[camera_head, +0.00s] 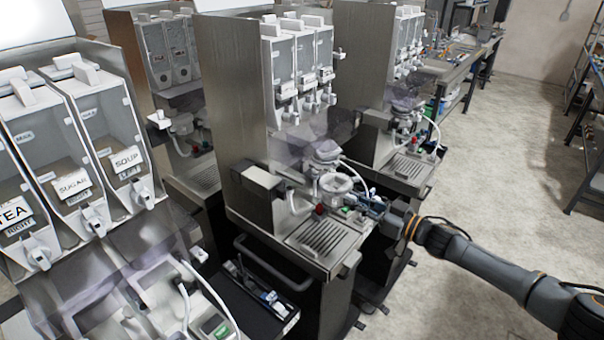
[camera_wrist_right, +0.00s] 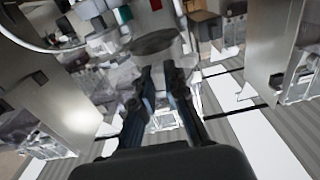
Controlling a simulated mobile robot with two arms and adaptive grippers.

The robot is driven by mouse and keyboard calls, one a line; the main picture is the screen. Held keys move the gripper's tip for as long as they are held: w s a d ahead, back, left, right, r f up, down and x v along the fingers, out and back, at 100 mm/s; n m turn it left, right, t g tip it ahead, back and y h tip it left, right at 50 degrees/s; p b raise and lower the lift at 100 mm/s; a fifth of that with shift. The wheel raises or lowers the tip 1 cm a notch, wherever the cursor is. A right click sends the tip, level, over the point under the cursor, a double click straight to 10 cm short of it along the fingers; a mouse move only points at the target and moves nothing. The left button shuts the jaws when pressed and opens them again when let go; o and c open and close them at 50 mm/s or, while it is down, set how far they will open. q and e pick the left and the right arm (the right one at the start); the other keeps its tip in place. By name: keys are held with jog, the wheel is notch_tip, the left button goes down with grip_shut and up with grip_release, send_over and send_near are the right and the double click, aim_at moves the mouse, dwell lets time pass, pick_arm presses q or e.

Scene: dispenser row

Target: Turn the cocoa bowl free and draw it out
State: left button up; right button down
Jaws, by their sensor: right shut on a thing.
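A pale, round bowl (camera_head: 335,186), which I take for the cocoa bowl, sits at the front of the middle dispenser machine, above its drip grate. No label on it can be read. My right gripper (camera_head: 372,204) reaches it from the right, with its fingers at the bowl's near right side. In the right wrist view the two dark fingers (camera_wrist_right: 170,82) point up towards a grey rounded part with a dark underside (camera_wrist_right: 156,42). The fingers are shut on the bowl, but the contact is partly hidden. My left gripper is not in view.
The middle machine's drip grate (camera_head: 320,237) lies below the bowl. Canisters (camera_head: 92,150) labelled tea, sugar and soup stand at the left. Another machine (camera_head: 365,85) stands behind. The floor (camera_head: 500,160) at the right is open.

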jog(key=shift+p+v, duration=1)
jog(key=shift+v, duration=1.35)
